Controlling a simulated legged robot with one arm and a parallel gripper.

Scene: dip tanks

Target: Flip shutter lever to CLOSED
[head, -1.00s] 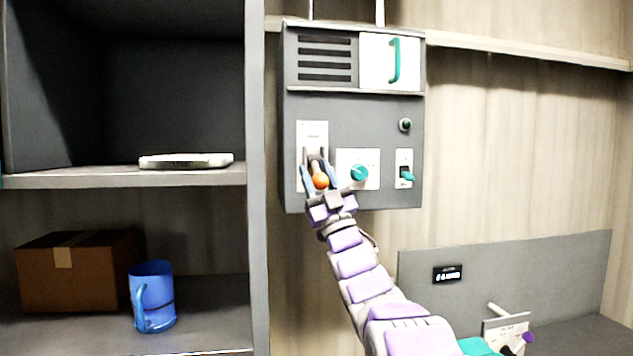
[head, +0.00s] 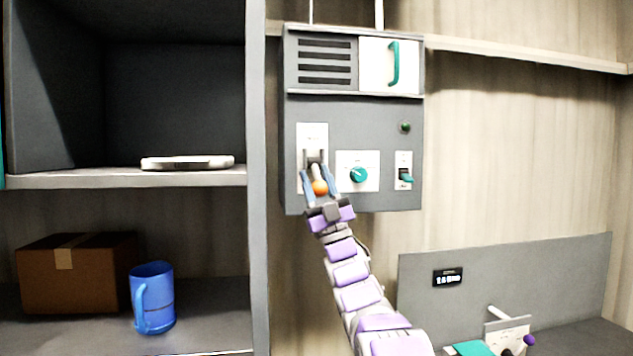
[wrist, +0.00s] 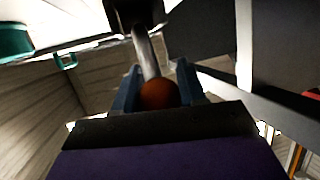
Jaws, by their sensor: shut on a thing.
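The shutter lever (head: 319,187) has an orange ball knob on a pale metal shaft. It is mounted on a white plate (head: 312,134) at the left of the grey control box (head: 353,108). The lever points downward and out from its plate. My gripper (head: 320,188) is at the knob, one blue finger on each side, shut on it. In the wrist view the orange knob (wrist: 159,94) sits between the fingers, and its shaft runs up to a dark mount. The labels on the plate are too small to read.
To the right on the box are a teal rotary knob (head: 358,175), a teal toggle switch (head: 405,177) and a green button (head: 405,127). A teal-handled white door (head: 391,65) is above. A shelf unit (head: 257,200) with a blue mug (head: 153,298) and cardboard box (head: 72,275) stands left.

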